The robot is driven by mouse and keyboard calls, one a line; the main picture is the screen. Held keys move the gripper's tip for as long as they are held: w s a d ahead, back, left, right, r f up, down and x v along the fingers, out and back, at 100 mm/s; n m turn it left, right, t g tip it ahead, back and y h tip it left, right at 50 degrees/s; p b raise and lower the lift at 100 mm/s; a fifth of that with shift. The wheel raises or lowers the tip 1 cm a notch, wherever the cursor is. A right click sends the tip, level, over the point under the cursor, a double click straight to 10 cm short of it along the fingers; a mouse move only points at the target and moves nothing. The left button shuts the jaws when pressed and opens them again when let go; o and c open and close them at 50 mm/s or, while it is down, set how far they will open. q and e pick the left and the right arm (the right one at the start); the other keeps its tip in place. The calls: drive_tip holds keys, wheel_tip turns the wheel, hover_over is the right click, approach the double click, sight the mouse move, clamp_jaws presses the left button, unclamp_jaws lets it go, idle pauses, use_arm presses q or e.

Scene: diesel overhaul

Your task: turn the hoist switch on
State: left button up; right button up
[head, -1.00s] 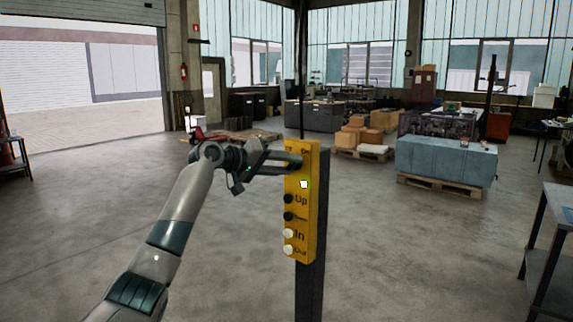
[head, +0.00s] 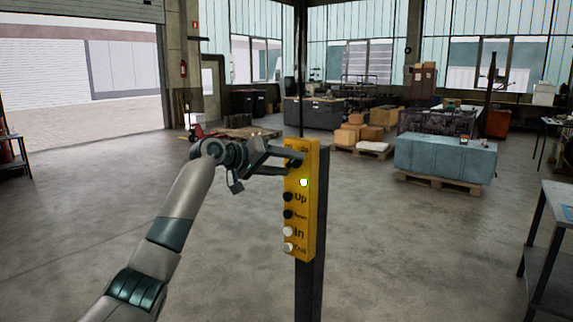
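The yellow hoist control box (head: 311,215) is mounted on a dark post (head: 310,290) in the middle of the head view. It has black buttons by "Up" and a lower label, and white buttons by "In" and another label. A small bright, green-edged light (head: 304,182) shows above "Up". My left gripper (head: 290,160) reaches in from the left at the top of the box. Its fingers cover the switch area there, so the switch is hidden. I cannot tell whether the fingers touch it, or how far apart they are. My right gripper is not in view.
A metal table (head: 556,205) stands at the right edge. Behind the post are a blue-grey covered block (head: 445,158) on a pallet, cardboard boxes (head: 350,136) and a red pallet jack (head: 197,133). The floor around the post is clear.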

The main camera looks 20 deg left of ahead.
use_arm(q)
drive_tip(key=shift+s, duration=0.1)
drive_tip(key=b+v, duration=0.6)
drive_tip(key=v, duration=1.1)
drive_tip(key=shift+a, duration=0.25)
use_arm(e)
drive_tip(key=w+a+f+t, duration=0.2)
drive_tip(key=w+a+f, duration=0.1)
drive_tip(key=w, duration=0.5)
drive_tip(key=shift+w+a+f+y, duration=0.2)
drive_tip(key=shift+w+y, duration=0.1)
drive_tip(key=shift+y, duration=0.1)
